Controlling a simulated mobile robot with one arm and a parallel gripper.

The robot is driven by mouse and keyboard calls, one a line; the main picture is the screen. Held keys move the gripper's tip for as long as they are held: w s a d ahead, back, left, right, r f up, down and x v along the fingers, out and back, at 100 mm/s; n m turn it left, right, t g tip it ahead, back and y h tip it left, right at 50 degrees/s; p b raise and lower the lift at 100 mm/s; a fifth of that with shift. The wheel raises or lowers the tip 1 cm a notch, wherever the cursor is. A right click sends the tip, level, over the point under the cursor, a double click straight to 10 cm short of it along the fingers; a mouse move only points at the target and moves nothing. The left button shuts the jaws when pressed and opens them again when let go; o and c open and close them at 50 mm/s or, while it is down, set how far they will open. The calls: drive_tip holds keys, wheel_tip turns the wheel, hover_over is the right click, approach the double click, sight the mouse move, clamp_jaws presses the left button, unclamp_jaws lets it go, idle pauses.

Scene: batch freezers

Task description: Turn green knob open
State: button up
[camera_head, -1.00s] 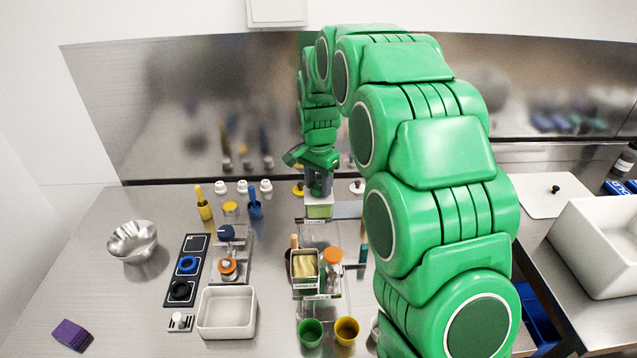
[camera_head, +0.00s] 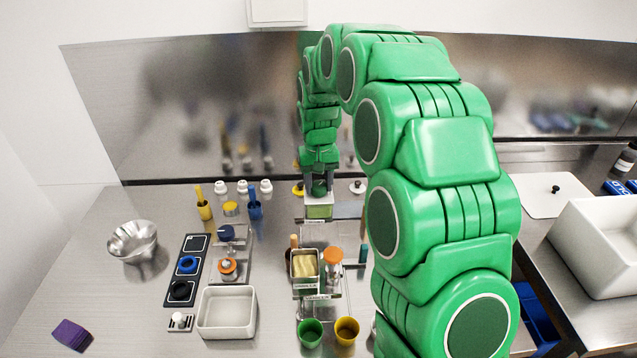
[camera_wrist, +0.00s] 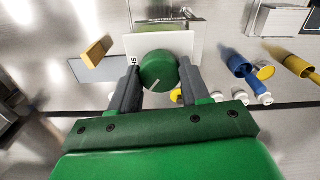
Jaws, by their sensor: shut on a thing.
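The green knob (camera_wrist: 158,72) is a round dial with a pale pointer line on its near edge, in the wrist view. It sits by a white plate on the front of a small metal box. My gripper (camera_wrist: 159,80) has one finger on each side of the knob and is shut on it. In the head view my gripper (camera_head: 319,181) points down over the small box (camera_head: 319,207) near the back wall, with the dark green knob between its fingers.
White knobs (camera_head: 243,187) stand left along the back. A white tub (camera_head: 227,312) and a steel bowl (camera_head: 133,240) are nearer. Free counter lies at left front.

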sight(319, 185)
drive_tip(key=n, duration=0.3)
drive_tip(key=shift+n, duration=2.1)
drive_tip(key=o, duration=1.1)
drive_tip(key=shift+c, duration=0.2)
drive_tip(key=shift+r, duration=0.15)
wheel_tip(319, 185, up, 7)
drive_tip(key=shift+f, duration=0.1)
drive_tip(key=shift+r, duration=0.4)
